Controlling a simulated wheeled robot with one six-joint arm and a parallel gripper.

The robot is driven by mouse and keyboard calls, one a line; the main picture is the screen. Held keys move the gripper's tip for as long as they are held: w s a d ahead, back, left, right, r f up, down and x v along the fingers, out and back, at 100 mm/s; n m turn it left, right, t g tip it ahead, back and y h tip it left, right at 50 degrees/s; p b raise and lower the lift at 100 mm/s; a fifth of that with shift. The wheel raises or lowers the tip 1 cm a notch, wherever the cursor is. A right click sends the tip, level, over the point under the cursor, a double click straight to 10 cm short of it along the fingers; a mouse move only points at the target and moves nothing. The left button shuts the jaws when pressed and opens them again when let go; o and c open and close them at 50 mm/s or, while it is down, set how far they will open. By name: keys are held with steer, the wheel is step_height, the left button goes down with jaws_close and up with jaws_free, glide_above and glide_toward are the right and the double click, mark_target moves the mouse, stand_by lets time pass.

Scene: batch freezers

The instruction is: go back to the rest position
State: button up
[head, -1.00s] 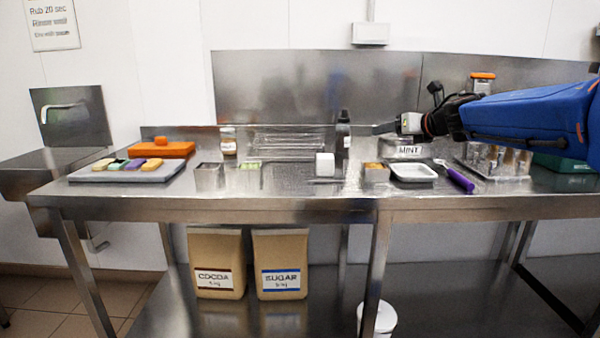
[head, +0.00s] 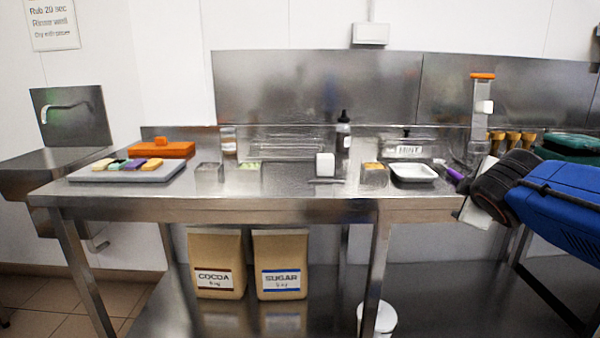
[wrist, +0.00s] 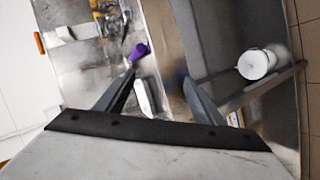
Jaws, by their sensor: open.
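My gripper (wrist: 159,82) is open in the wrist view, its two dark fingers apart with nothing gripped between them. In the head view it is at the right, in front of the steel table's (head: 250,207) front edge, partly hidden by my dark wrist and blue arm. A purple handle (head: 454,174) lies on the table just left of it; it also shows beyond the fingers in the wrist view (wrist: 139,50).
A clear dispenser with an orange cap (head: 482,75) and several cones (head: 513,140) stand behind my arm. A white bucket (head: 380,318) stands below. The front strip of tabletop is mostly clear.

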steer(key=s+a+f+m+g+y, duration=0.2)
steer(key=s+a+f+m+g, duration=0.1)
steer(key=s+f, duration=0.7)
steer(key=s+a+f+m+g+y, duration=0.2)
steer(key=s+a+f+m+g, duration=0.2)
steer(key=s+f, duration=0.5)
steer(key=s+a+m, duration=0.2)
steer(key=s+m, duration=0.1)
steer(key=shift+s+f+m+y, duration=0.3)
steer(key=shift+f+m, duration=0.05)
steer(key=shift+m, duration=0.05)
